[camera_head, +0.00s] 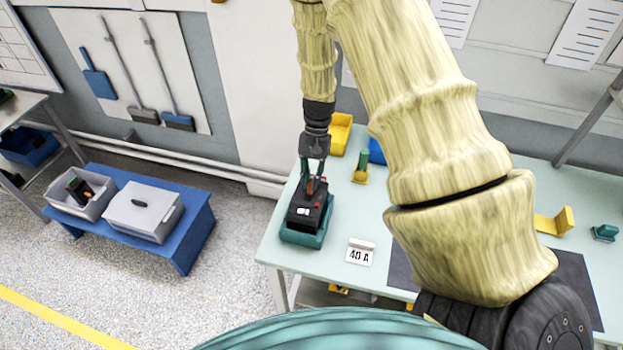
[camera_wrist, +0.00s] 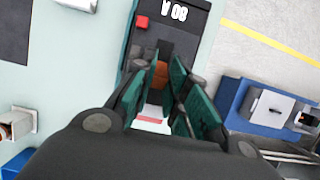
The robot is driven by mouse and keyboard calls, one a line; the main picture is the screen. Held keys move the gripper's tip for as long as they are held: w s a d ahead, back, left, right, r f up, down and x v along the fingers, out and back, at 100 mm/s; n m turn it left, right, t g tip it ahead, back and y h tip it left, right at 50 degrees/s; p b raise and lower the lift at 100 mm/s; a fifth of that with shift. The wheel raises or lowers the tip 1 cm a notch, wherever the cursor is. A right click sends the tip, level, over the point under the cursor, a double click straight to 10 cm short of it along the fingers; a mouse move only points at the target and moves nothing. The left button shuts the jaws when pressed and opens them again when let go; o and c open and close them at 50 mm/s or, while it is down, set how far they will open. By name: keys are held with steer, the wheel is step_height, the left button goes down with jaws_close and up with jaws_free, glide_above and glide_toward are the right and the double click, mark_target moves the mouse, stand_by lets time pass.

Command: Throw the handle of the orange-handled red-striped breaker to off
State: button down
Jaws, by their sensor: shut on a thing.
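The black breaker (camera_head: 304,214) sits upright in a teal holder (camera_head: 303,237) at the left end of the light bench. Its orange handle (camera_head: 312,187) stands up between the fingers of my gripper (camera_head: 314,178). In the wrist view the orange handle (camera_wrist: 161,72) lies between the teal finger pads of my gripper (camera_wrist: 165,85), which is shut on it. A white label with a red band (camera_wrist: 152,120) shows partly between the fingers. A red button (camera_wrist: 142,22) and the marking "V 08" (camera_wrist: 174,12) are on the breaker's face. The fingers hide much of the face.
A "40 A" sign (camera_head: 360,254) stands right of the breaker. A yellow bin (camera_head: 340,133) and a yellow stand (camera_head: 360,170) are behind. On a blue table (camera_head: 190,235) stand a lidded grey box (camera_head: 144,212) and an open grey bin (camera_head: 62,203) holding a dark device.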

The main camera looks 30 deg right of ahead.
steer(key=shift+s+a+r+t+h+b, duration=0.15)
steer(key=shift+s+a+t+h+b, duration=0.4)
steer(key=shift+t+h+b, duration=0.3)
steer(key=shift+s+a+t+h+b, duration=0.55)
steer(key=shift+t+h+b, duration=0.3)
steer(key=shift+h+b, duration=0.25)
steer(key=t+h+b, duration=0.1)
steer(key=s+a+t+h+b, duration=0.1)
steer(key=b, duration=0.1)
steer(key=a+t+h+b, duration=0.1)
steer(key=h+b, duration=0.1)
steer(key=shift+s+a+f, duration=0.1)
steer(key=shift+s+f, duration=0.2)
steer(key=shift+s, duration=0.05)
